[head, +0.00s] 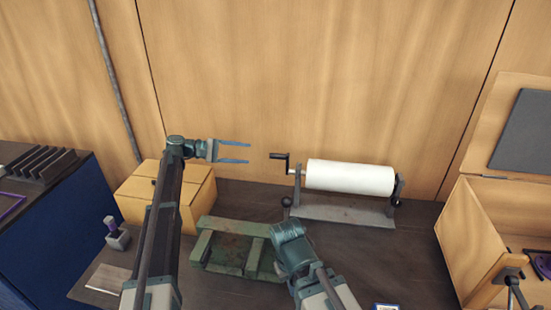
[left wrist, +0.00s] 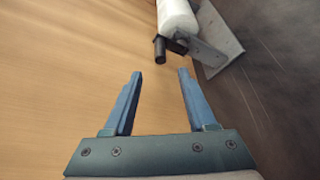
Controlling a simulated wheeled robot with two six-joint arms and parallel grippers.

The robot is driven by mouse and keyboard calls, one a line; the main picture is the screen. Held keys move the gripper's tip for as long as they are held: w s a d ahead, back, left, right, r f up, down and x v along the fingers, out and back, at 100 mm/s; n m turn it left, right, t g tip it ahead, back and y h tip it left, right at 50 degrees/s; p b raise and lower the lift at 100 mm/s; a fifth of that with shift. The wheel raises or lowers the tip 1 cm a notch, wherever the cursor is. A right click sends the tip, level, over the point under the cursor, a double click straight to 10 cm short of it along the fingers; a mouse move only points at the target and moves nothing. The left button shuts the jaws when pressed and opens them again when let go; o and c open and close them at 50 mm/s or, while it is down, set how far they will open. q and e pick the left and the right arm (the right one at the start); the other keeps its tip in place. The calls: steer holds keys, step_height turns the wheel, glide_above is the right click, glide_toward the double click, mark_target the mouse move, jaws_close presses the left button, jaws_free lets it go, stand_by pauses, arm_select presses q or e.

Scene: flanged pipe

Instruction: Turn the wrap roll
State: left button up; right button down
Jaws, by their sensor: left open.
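The white wrap roll (head: 350,177) lies level on a grey stand (head: 345,214) against the back wall. A black crank handle (head: 279,156) sticks out at its left end. My left gripper (head: 248,153) is open and empty, just left of the handle, with its fingers pointing at it. In the left wrist view the gripper (left wrist: 160,72) has the handle (left wrist: 160,49) just beyond its fingertips, roughly in line with the gap. The roll (left wrist: 177,17) shows behind it, partly cut off by the frame.
A cardboard box (head: 200,190) stands at the left behind my left arm. A green slatted frame (head: 238,250) lies at the middle front. An open wooden chest (head: 470,240) stands at the right. A small grey block with a knob (head: 117,238) is at the left.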

mark_target(269, 156)
arm_select(q)
steer(key=b+x, duration=0.2)
steer(key=x, duration=1)
steer(key=shift+d+f, duration=0.1)
steer(key=shift+d, duration=0.05)
arm_select(e)
step_height(269, 156, down, 3)
steer(key=shift+r, duration=0.2)
arm_select(q)
jaws_close()
stand_by(0.6)
